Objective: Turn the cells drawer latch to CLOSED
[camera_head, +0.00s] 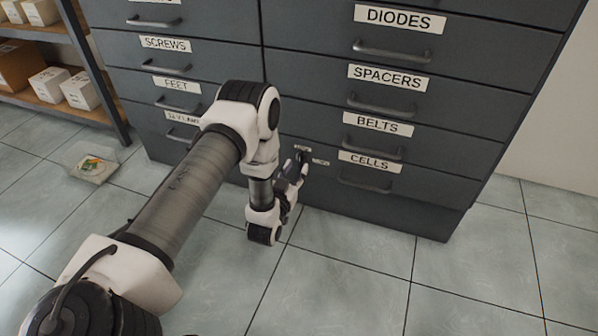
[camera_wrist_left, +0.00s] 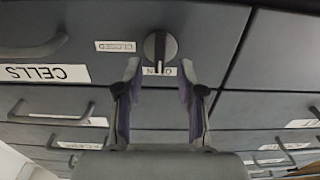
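The cells drawer, with its CELLS label (camera_head: 370,161) and bar handle (camera_head: 364,181), is the lowest labelled drawer in the right column. In the left wrist view, which is upside down, the round latch knob (camera_wrist_left: 160,46) has its ridge upright in the picture, in line with the OPEN label (camera_wrist_left: 153,71). The CLOSED label (camera_wrist_left: 115,46) lies left of the knob there. My left gripper (camera_wrist_left: 159,74) is open, its fingers apart on either side of the OPEN label, near the knob. In the head view my left gripper (camera_head: 297,167) largely hides the latch.
More drawers stand above, such as the belts drawer with its label (camera_head: 377,124). A shelf with boxes (camera_head: 80,91) is at the far left. A flat packet (camera_head: 92,164) lies on the tiles. The floor in front of the cabinet at right is clear.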

